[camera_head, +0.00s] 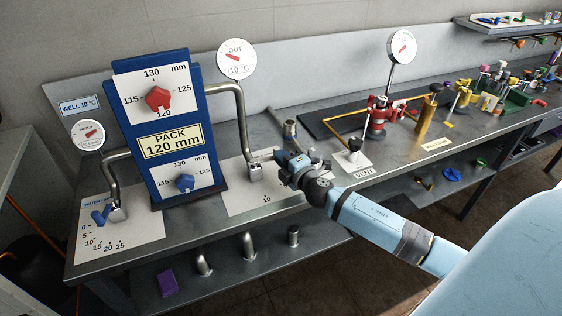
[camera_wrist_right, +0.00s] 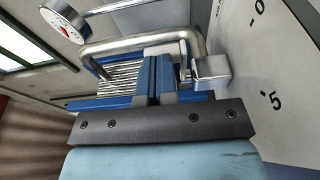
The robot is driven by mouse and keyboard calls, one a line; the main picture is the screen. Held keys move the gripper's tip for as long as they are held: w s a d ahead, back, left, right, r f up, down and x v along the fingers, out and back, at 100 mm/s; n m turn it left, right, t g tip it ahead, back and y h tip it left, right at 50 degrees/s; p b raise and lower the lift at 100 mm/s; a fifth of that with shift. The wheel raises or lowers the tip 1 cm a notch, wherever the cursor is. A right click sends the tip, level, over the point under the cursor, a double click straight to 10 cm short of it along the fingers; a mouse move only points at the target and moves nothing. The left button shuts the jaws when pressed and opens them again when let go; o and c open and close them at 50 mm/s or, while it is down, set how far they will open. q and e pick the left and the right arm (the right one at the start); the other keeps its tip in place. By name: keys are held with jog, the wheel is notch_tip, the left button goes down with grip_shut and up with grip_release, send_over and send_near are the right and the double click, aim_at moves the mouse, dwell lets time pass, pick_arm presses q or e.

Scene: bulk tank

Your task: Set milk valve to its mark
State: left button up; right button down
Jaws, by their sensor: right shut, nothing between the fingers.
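The milk valve (camera_head: 255,172) is a metal block at the foot of the bent pipe right of the blue panel; it also shows in the right wrist view (camera_wrist_right: 212,72). Its white scale plate (camera_head: 238,200) shows a 10 at the front; 0 and 5 show in the right wrist view. A pale thin lever seems to reach from the block toward my right gripper (camera_head: 280,161). This gripper is shut and empty just right of the block; its fingers (camera_wrist_right: 160,82) are together. Whether they touch the lever, I cannot tell. My left gripper is out of view.
The blue panel (camera_head: 197,140) has red and blue knobs and a "PACK 120 mm" label. The water valve (camera_head: 103,215) with a blue handle stands at left. The OUT gauge (camera_head: 236,58) is above the pipe. A vent valve (camera_head: 354,152) stands to the right of my gripper.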

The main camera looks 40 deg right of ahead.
jog(key=shift+w+d, duration=0.2)
jog(key=shift+w, duration=0.1)
dwell(0.6)
